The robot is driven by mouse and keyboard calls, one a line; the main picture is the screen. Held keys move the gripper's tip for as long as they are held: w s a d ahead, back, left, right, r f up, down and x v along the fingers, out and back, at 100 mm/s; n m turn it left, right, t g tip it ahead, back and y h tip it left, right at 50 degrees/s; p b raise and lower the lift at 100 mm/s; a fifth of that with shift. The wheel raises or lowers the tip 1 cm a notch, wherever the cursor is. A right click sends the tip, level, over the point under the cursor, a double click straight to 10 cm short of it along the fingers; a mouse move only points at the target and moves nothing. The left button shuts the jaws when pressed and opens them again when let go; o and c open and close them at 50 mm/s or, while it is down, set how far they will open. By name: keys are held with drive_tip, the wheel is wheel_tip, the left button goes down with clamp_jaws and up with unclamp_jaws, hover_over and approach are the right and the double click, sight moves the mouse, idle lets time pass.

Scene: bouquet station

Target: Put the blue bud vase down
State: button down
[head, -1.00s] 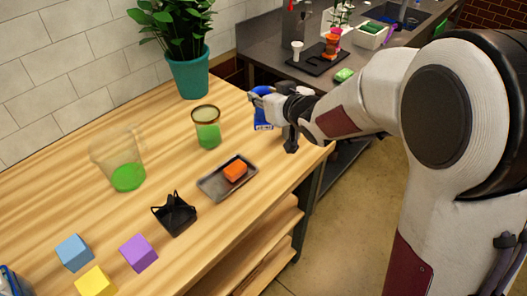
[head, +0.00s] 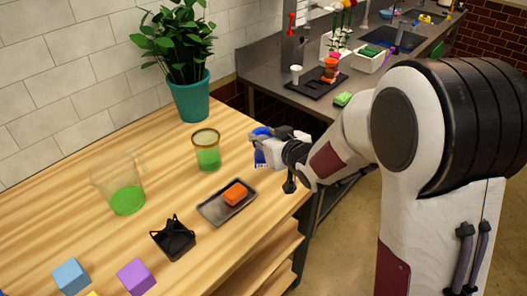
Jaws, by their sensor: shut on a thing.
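The blue bud vase (head: 259,157) is at the right end of the wooden table, in my gripper (head: 268,145). My gripper is shut on it, coming in from the right. The fingers and wrist cover much of the vase, so only blue parts show on its left side and top. I cannot tell whether its base touches the table (head: 110,239) or hangs just above it.
A glass with green contents (head: 207,155) stands left of the vase. A grey tray (head: 211,213) with an orange block (head: 235,194) lies in front. A black holder (head: 173,238), a clear jug (head: 124,196), a potted plant (head: 190,97) and coloured blocks (head: 136,277) stand around.

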drive_tip(key=shift+f, duration=0.6)
drive_tip(key=shift+f, duration=0.1)
drive_tip(key=shift+f, duration=1.8)
drive_tip(key=c, duration=1.6)
unclamp_jaws()
drive_tip(key=shift+f, duration=0.15)
drive_tip(key=shift+o, duration=0.2)
drive_tip(key=shift+r, duration=0.2)
drive_tip(key=v, duration=1.2)
